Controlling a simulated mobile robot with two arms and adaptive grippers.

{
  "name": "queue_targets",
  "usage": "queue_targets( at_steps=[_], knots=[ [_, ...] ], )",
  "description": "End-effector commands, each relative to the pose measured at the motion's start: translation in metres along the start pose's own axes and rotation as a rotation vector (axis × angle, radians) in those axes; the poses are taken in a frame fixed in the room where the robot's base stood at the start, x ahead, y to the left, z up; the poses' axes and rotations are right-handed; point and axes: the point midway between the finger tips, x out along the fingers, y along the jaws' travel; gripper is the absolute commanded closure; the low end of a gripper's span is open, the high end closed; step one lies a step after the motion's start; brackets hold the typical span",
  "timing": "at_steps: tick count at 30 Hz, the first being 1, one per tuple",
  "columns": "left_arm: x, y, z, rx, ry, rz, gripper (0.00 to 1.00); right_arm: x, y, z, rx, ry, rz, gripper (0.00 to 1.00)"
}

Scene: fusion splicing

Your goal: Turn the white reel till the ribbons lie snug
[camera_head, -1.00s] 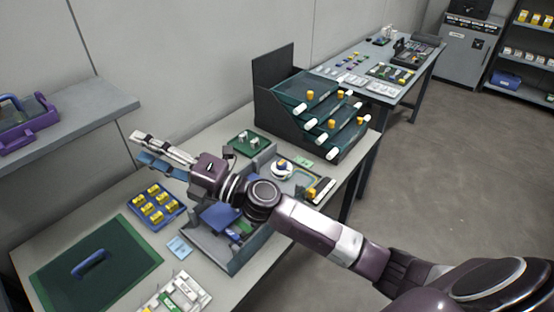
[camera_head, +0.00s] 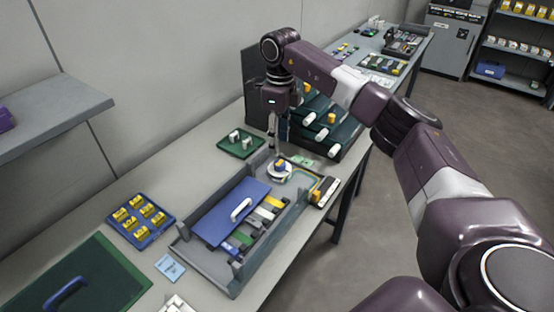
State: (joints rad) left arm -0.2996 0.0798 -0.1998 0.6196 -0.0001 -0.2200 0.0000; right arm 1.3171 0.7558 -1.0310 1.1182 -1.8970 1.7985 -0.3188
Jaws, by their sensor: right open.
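The white reel (camera_head: 280,175) sits at the far end of a grey open tray (camera_head: 208,275) on the workbench. A dark and yellow patch shows on its top. My right gripper (camera_head: 273,150) points down just above the reel, its fingers open and seen nearly edge-on. I cannot tell whether the fingertips touch the reel. A thin yellowish ribbon line (camera_head: 312,178) curves beside the reel inside the tray. Several coloured strips (camera_head: 262,214) lie in the tray's middle, partly under a blue lid with a white handle (camera_head: 228,213). My left gripper is out of view.
A green pad with small white pieces (camera_head: 240,143) lies left of the reel. A dark rack of sloped trays (camera_head: 262,88) stands just behind my right wrist. A blue tray of yellow pieces (camera_head: 141,219) sits front left. Bare bench lies between.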

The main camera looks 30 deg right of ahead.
Motion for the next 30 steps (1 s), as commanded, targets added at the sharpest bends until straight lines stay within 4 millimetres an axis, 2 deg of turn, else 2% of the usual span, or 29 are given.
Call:
queue_targets(
  at_steps=[5, 12, 16, 27, 30],
  knots=[
    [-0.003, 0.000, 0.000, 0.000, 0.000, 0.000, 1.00, 0.014, -0.003, -0.005, 0.006, 0.017, -0.004, 0.57],
    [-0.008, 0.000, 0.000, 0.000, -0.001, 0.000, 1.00, 0.053, -0.002, -0.005, 0.005, 0.016, -0.001, 0.57],
    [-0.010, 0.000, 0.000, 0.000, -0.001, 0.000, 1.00, 0.068, -0.002, -0.005, 0.004, 0.014, -0.002, 0.57],
    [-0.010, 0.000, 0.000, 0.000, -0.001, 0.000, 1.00, 0.076, -0.002, -0.004, 0.004, 0.011, -0.003, 0.57],
    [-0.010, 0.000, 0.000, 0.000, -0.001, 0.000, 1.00, 0.076, -0.002, -0.004, 0.004, 0.011, -0.003, 0.67]
  ],
)
